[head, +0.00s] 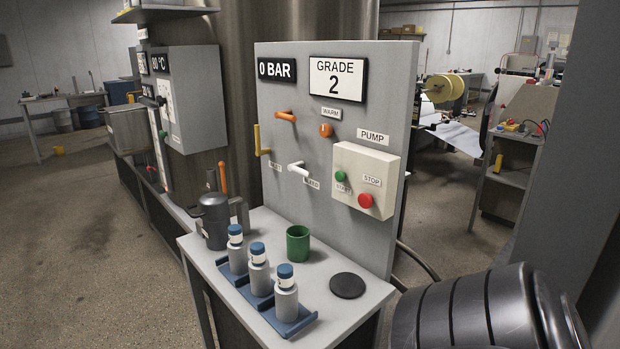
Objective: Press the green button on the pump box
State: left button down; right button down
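The pump box (362,165) is a cream box on the right part of the upright grey panel, under a PUMP label (373,137). Its green button (341,176) is at the left of the box face, above a small label that seems to read START. Its red button (365,201) is lower and to the right, below the STOP label (372,181). Nothing covers either button. Whether the green button is pressed in cannot be told. The gauge display (277,69) reads 0 BAR. Neither of my grippers is in view.
The grey bench (345,318) below holds a blue rack (296,325) with three capped bottles, a green cup (298,243), a dark jug (214,220) and a black disc (347,285). Levers stick out left of the box. A black ribbed object (480,308) fills the lower right.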

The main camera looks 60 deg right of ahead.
aim_at(340, 176)
jog(key=i, duration=1.85)
jog(key=z, duration=2.05)
